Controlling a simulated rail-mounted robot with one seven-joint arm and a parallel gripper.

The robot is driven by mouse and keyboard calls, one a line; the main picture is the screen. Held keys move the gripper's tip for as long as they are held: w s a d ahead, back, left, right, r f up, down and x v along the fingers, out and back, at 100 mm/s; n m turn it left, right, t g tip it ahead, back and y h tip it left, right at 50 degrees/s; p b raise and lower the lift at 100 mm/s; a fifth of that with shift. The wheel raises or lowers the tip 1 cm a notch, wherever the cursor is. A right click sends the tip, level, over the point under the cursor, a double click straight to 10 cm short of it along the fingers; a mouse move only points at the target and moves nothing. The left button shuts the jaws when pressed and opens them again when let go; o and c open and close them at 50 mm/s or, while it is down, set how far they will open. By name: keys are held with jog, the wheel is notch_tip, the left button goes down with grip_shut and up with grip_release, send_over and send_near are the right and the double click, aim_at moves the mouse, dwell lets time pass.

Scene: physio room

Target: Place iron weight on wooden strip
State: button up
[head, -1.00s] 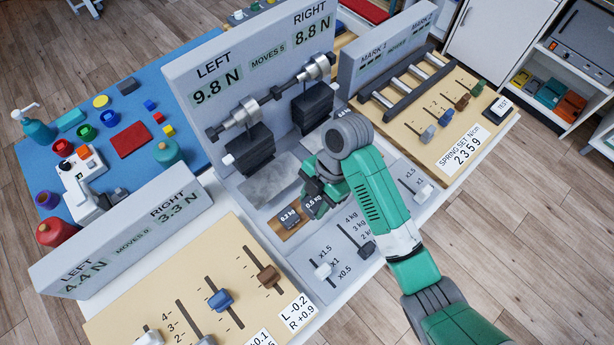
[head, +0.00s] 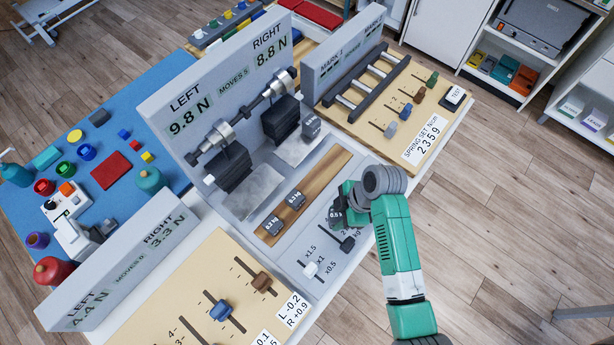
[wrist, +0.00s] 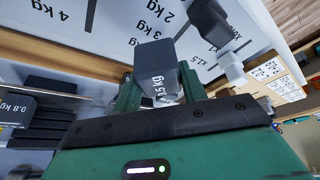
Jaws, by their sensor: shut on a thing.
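My gripper (head: 342,212) is shut on a dark iron weight (head: 335,219). In the wrist view the weight (wrist: 157,72) is tilted between the fingers; its label ends in ".5 kg". The gripper holds it over the grey slider panel, right of and apart from the wooden strip (head: 320,174). Two small dark weights stand on the strip's near half, a front one (head: 273,225) and one behind it (head: 295,200); their labels are too small to read surely. The strip's far half is bare. Another dark weight (head: 311,125) is by the right hanging stack.
The balance board (head: 215,85) reads left 9.8 N and right 8.8 N. Dark stacks hang from its beam (head: 240,120) behind the strip. Sliders (head: 311,269) stand on the panel under my gripper. A spring board (head: 400,110) lies to the right.

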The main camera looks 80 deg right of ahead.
jog(key=w+d, duration=0.2)
jog(key=d, duration=0.2)
jog(key=w+d+f+b, duration=0.1)
jog(key=w+d, duration=0.1)
jog(key=d, duration=0.3)
jog(key=w+d+b, duration=0.1)
jog(key=w+d, duration=0.2)
jog(key=d, duration=0.2)
jog(key=shift+d+f, duration=0.2)
jog(key=shift+d, duration=0.05)
jog(key=shift+f+b, duration=0.3)
jog(key=shift+f, duration=1.4)
jog(key=shift+f, duration=0.2)
jog(key=o, duration=1.3)
jog(key=shift+o, duration=0.2)
jog(key=shift+r, duration=0.4)
jog(key=a+p+v, duration=0.1)
jog(key=p+v, duration=0.1)
jog(key=v, duration=0.9)
jog(key=shift+s+d+r, duration=0.2)
jog(key=shift+d, duration=0.3)
